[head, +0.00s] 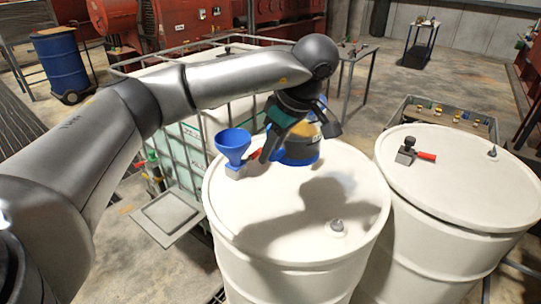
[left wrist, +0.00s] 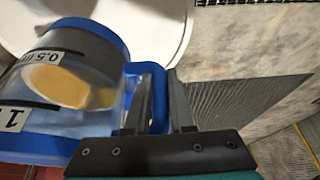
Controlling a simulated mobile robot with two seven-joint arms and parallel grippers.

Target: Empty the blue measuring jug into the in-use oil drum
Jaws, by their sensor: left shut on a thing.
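My left gripper (head: 283,136) is shut on the handle of the blue measuring jug (head: 301,148), over the top of the near white drum (head: 290,252). In the left wrist view the jug (left wrist: 30,117) is clear with blue trim, and amber liquid shows inside. The left gripper's fingers (left wrist: 160,106) stand either side of its blue handle. The jug looks about upright; my gripper partly hides it in the head view. A blue funnel (head: 233,143) stands on the drum top just left of the jug, beside a red handle (head: 255,154). My right gripper is not in view.
A second white drum (head: 460,190) stands close on the right, with a red-handled valve (head: 412,154) on its lid. A caged tank (head: 182,133) stands behind the near drum. A blue drum (head: 60,63) is at the far left. Floor is open at the back right.

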